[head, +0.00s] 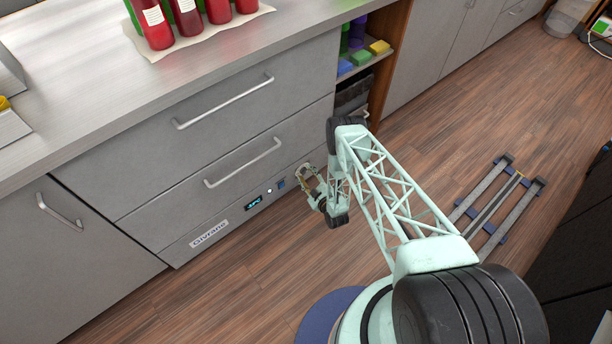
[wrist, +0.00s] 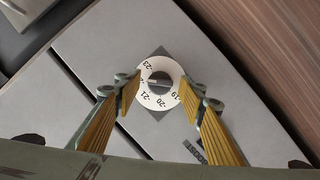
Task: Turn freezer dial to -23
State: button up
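The freezer dial (wrist: 160,84) is a round white ring with black numbers from -23 to -19 and a dark grey knob in its middle. It sits on a dark diamond-shaped plate. The knob's pale pointer seems to face left, near -22, just below the -23 mark. My gripper (wrist: 160,96) is open, with one yellow-padded finger on each side of the dial. Its fingers look apart from the knob. In the head view my gripper (head: 310,181) is at the right end of the freezer's lower panel, and the dial is not clearly readable there.
The freezer panel has a small lit display (head: 254,203), a blue square (head: 281,184) and a name label (head: 208,234). Drawer handles (head: 243,163) stick out above. Red bottles (head: 188,18) stand on the counter. A metal rack (head: 495,202) lies on the floor at right.

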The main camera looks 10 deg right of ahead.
jog(key=shift+w, duration=0.15)
jog(key=shift+c, duration=0.5)
jog(key=c, duration=0.7)
jog(key=shift+c, duration=0.2)
jog(key=shift+m, duration=0.3)
jog(key=shift+w+d+m+g+y, duration=0.15)
jog(key=shift+m+g+y, duration=0.5)
jog(key=shift+m+y, duration=0.6)
jog(key=shift+s+d+m+g+y, duration=0.1)
jog(key=shift+m+g+y, duration=0.6)
jog(key=shift+m, duration=0.95)
jog(key=shift+w, duration=0.1)
